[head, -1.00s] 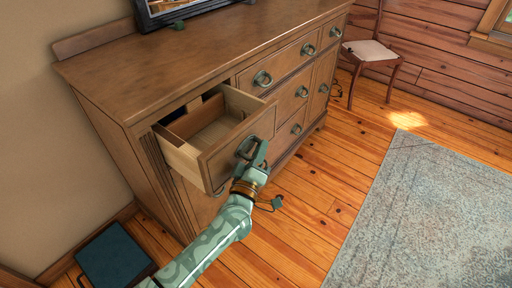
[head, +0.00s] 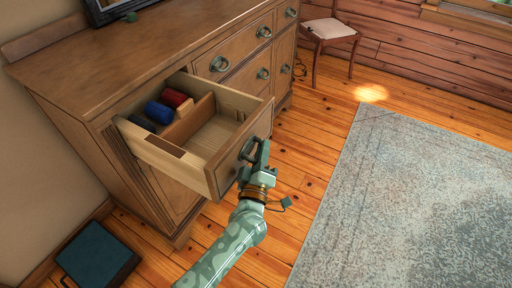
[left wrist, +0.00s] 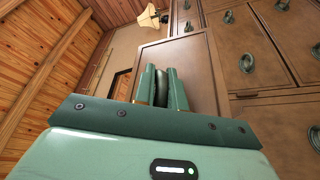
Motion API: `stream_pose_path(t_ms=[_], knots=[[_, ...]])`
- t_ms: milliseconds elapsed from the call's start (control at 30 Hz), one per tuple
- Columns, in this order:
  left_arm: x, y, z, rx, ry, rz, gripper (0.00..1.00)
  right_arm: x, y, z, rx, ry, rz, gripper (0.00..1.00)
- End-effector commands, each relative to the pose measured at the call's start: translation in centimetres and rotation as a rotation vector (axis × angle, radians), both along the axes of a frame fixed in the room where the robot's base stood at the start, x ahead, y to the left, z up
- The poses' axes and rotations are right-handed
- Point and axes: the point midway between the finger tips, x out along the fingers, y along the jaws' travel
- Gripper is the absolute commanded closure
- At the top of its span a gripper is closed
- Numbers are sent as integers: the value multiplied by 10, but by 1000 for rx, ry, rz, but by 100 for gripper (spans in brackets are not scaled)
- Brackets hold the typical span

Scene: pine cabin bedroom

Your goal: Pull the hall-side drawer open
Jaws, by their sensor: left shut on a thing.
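The open drawer (head: 228,170) is the top one at the near left end of the wooden dresser (head: 150,62). It stands well out from the dresser. A divider splits its inside; a blue roll (head: 159,112) and a red roll (head: 177,98) lie in the far left part, and the part nearer its front looks empty. My left gripper (head: 255,156) is shut on the drawer's ring handle (head: 246,149). In the left wrist view the two fingers (left wrist: 161,88) close around the dark handle against the drawer front (left wrist: 190,60). My right gripper is not in view.
A blue-grey rug (head: 400,190) lies on the plank floor to the right. A chair (head: 330,32) stands at the back by the log wall. A dark teal box (head: 95,255) sits on the floor at lower left. A framed screen (head: 115,8) stands on the dresser top.

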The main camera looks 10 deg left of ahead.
Motion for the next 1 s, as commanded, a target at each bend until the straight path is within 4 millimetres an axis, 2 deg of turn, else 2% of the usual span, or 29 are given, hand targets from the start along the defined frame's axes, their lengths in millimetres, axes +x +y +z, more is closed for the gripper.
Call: stream_pose_path(t_ms=[400, 433, 500, 833, 1000], knots=[[-2, -2, -3, 1, 5, 0, 100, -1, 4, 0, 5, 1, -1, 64], [-2, -2, -3, 1, 5, 0, 85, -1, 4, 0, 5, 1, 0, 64], [-2, -2, -3, 1, 5, 0, 66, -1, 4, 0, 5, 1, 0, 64], [-3, -2, -1, 0, 2, 0, 66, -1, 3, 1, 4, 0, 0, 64], [-27, -1, -5, 1, 4, 0, 66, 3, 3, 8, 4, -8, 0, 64]])
